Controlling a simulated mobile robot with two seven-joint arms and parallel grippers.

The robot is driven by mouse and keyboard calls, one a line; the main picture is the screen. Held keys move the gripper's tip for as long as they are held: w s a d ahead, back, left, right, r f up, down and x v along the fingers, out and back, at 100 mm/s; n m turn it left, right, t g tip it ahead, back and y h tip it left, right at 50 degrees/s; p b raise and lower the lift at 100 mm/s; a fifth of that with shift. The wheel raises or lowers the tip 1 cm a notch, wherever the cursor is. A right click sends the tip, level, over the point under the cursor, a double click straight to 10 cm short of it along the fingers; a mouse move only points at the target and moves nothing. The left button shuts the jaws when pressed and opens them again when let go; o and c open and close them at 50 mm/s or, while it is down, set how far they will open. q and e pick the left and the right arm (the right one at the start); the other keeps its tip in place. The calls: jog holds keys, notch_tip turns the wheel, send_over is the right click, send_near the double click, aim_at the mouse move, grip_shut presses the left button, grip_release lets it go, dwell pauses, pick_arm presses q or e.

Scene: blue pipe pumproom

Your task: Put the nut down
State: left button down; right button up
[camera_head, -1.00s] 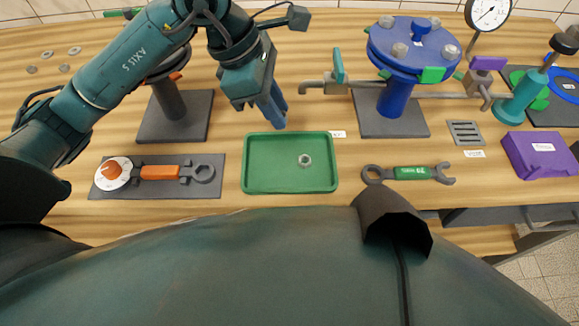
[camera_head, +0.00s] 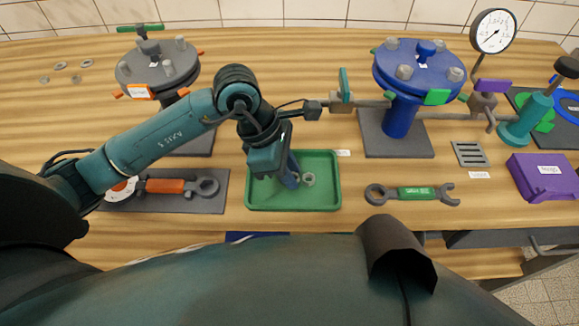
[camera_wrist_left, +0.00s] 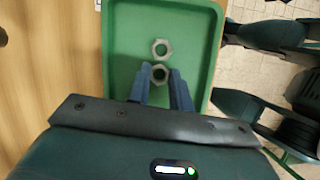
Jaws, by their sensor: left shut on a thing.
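My left gripper (camera_head: 292,180) points down into the green tray (camera_head: 330,205). In the left wrist view its blue fingers (camera_wrist_left: 160,82) are shut on a grey hex nut (camera_wrist_left: 160,73). The held nut is mostly hidden by the fingers in the head view. Another grey nut (camera_head: 308,180) lies on the tray floor just right of the fingertips. In the left wrist view this second nut (camera_wrist_left: 161,47) is just beyond the held one, with little gap. Whether the held nut touches the tray floor I cannot tell. My right gripper is not in view.
A green-handled wrench (camera_head: 415,194) lies right of the tray, and an orange-handled tool (camera_head: 165,186) lies left on a dark mat. A blue flanged stand (camera_head: 400,115) and a grey one (camera_head: 160,68) stand behind. Several loose nuts (camera_head: 60,66) lie at far left.

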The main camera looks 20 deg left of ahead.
pick_arm(q)
jog(key=c, duration=1.7)
grip_release()
jog(key=shift+f, duration=0.15)
jog(key=o, duration=0.4)
jog(key=shift+o, duration=0.2)
jog(key=shift+r, duration=0.3)
jog(key=shift+a+r, duration=0.15)
jog(key=shift+r, duration=0.2)
jog(key=v, duration=1.1)
